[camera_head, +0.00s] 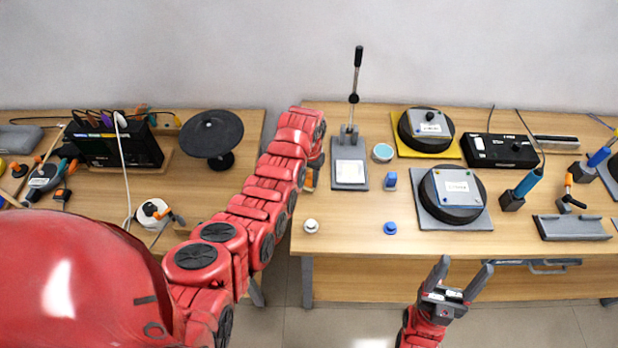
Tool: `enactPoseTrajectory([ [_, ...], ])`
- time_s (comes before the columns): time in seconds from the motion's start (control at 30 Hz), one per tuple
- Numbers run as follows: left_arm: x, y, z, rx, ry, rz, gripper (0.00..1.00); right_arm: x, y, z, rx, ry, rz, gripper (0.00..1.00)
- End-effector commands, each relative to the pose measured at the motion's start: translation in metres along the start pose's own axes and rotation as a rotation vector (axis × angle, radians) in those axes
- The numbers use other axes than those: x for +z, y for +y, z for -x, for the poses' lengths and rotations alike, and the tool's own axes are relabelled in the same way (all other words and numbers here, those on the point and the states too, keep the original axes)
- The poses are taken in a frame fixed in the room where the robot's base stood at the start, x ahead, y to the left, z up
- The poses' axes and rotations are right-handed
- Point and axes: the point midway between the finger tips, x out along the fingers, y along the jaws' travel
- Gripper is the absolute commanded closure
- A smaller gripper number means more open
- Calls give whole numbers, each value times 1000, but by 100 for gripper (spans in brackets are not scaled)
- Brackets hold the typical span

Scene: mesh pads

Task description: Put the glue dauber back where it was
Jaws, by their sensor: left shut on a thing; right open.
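My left arm reaches from the left over the left edge of the right-hand table. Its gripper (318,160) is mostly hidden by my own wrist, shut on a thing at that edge. I take that thing to be the glue dauber, but it is hidden and I cannot make out its shape. A small orange piece (310,180) shows beside the wrist; I cannot tell what it belongs to. A round pot with a pale teal top (383,152) stands to the right. My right gripper (463,268) is open and empty, in front of the table.
Two round black pads (453,212) (427,128) sit on plates farther right. The front middle of the table (350,240) is clear.

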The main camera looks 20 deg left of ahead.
Motion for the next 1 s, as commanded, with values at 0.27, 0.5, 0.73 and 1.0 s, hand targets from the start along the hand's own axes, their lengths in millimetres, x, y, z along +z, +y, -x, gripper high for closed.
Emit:
enactPoseTrajectory([
  [0.27,0,0,-11,1,-1,0,100,-1,0,-6,0,0,0,34],
  [0.5,0,0,-16,1,0,0,100,0,0,-2,0,0,0,34],
  [0.73,0,0,-14,0,0,0,33,-1,0,-4,0,0,0,34],
  [1.0,0,0,-11,0,0,0,33,-1,0,-6,0,0,0,34],
])
